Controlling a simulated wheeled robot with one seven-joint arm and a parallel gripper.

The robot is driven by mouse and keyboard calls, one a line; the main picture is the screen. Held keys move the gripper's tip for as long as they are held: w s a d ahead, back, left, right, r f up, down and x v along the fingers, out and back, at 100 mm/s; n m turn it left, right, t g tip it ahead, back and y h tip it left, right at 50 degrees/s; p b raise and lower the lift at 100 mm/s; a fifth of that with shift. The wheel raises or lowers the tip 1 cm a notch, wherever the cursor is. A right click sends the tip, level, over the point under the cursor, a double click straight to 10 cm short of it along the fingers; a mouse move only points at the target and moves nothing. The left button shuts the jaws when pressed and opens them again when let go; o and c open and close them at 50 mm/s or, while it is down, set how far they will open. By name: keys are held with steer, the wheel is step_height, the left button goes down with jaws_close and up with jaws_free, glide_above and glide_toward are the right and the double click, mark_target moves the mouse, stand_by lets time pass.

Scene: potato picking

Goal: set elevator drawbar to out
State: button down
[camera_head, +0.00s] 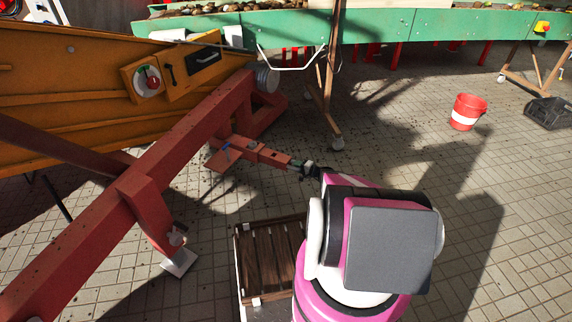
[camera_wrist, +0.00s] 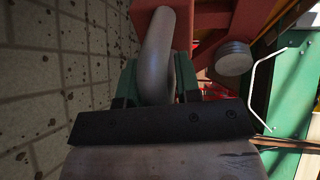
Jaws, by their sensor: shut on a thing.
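The elevator drawbar (camera_head: 265,154) is a short red bar that sticks out to the right from the red frame of the orange elevator (camera_head: 90,90). In the head view my gripper (camera_head: 308,170) is at its outer end, in line with it. In the wrist view a thick grey curved loop (camera_wrist: 158,45) at the drawbar's end sits between the green fingers of my gripper (camera_wrist: 158,90), which is shut on it. The lower part of the loop is hidden by the dark gripper body.
A green conveyor (camera_head: 400,24) on brown legs runs across the back. A wooden slatted crate (camera_head: 270,258) stands beside my arm. A red and white bucket (camera_head: 467,111) and a dark crate (camera_head: 548,113) are at the right.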

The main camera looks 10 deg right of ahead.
steer(key=s+d+f, duration=0.1)
steer(key=s+d, duration=0.3)
steer(key=shift+d, duration=0.25)
steer(key=c, duration=1)
jaws_free()
steer(key=shift+d, duration=0.1)
steer(key=shift+o, duration=0.2)
steer(key=shift+r, duration=0.1)
steer(key=shift+r, duration=0.15)
steer(key=v, duration=1)
steer(key=shift+s+d, duration=0.2)
steer(key=shift+d, duration=0.05)
